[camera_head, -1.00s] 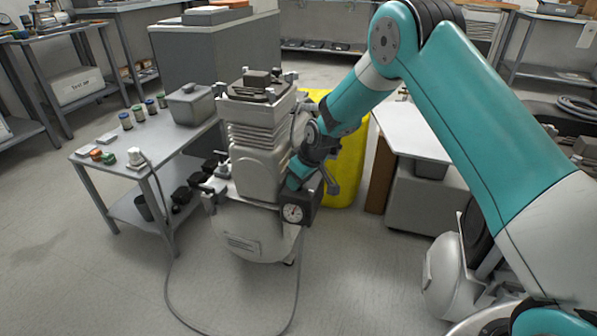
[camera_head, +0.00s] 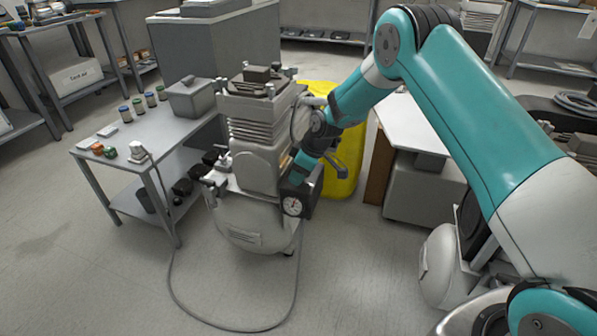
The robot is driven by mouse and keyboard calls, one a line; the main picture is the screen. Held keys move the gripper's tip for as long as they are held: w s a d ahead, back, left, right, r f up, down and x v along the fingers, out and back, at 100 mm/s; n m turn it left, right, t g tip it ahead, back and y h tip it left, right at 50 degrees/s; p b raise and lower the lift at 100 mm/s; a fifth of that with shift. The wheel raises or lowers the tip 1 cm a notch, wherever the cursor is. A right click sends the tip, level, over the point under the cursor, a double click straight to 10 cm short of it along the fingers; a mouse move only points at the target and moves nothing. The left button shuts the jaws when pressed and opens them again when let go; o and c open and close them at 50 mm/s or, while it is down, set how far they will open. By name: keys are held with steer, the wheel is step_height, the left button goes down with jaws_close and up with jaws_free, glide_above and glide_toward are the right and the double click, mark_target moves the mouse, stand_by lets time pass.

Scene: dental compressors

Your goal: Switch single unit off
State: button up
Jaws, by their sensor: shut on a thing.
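The single compressor unit (camera_head: 255,165) stands on the floor in the middle of the view, with a ribbed motor on top of a pale rounded tank. A black box with a round gauge (camera_head: 293,206) sits on its right front side. My gripper (camera_head: 293,180) is at the right side of the unit, just above the gauge box. Its fingertips are mostly hidden by the wrist and the box. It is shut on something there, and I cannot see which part. The state of the switch is not visible.
A grey metal table (camera_head: 130,146) with small jars and a grey box stands to the left. A yellow container (camera_head: 343,165) is close behind my wrist. A cable (camera_head: 205,318) loops on the floor in front. A white-topped bench (camera_head: 410,128) stands to the right.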

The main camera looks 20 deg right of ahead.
steer(key=shift+w+d, duration=0.1)
steer(key=o, duration=0.9)
steer(key=p+v, duration=0.4)
steer(key=v, duration=1.3)
steer(key=shift+r, duration=0.3)
